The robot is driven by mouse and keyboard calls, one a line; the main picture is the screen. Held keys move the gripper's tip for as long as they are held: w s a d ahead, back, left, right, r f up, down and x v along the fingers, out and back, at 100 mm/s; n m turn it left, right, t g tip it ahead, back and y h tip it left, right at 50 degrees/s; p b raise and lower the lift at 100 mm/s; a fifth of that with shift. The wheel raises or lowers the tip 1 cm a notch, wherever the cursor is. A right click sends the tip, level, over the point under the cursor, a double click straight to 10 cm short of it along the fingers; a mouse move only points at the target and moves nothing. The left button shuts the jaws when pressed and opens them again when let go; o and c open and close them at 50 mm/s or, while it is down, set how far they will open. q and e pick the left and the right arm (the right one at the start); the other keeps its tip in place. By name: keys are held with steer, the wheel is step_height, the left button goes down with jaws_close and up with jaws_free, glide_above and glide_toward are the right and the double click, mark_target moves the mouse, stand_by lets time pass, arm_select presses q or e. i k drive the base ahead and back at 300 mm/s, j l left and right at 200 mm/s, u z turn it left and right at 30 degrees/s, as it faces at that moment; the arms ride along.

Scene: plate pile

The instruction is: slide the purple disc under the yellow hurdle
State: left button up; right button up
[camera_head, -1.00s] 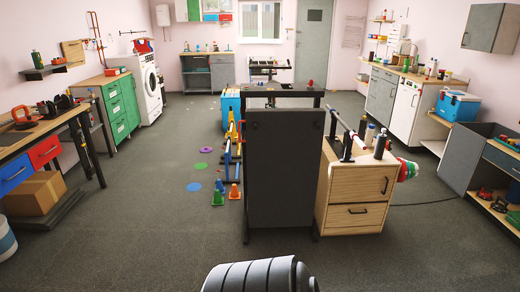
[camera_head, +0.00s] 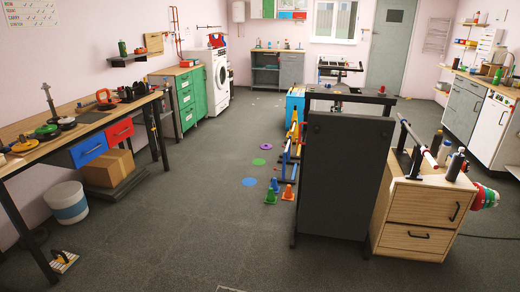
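The purple disc (camera_head: 266,147) lies flat on the grey floor in the middle distance, left of a row of low hurdles. The yellow hurdle (camera_head: 293,128) stands on the floor at the far part of this row, to the right of the disc and a little beyond it. The disc is apart from it, out in the open. The dark upright panel hides part of the row's right side. Neither of my grippers shows in the head view.
A green disc (camera_head: 258,162) and a blue disc (camera_head: 249,182) lie nearer. A blue hurdle (camera_head: 283,165) and small cones (camera_head: 270,197) stand beside them. A tall dark panel (camera_head: 343,175) and a wooden drawer cabinet (camera_head: 420,215) block the right. The floor left of the discs is clear.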

mark_target(265, 147)
steer(key=i+u, duration=0.25)
steer(key=i, duration=2.2)
steer(key=i+j, duration=0.1)
steer(key=i, duration=2.45)
steer(key=i+j+z, duration=0.1)
steer(key=i, duration=1.15)
steer(key=i+j+z, duration=0.1)
steer(key=i+z, duration=0.3)
steer(key=i+j+z, duration=0.25)
steer(key=i+z, duration=0.2)
steer(key=i+j+z, duration=0.6)
steer(key=j+z, duration=0.25)
steer(key=i+j+z, duration=0.2)
steer(key=j+z, duration=0.2)
steer(key=j, duration=0.15)
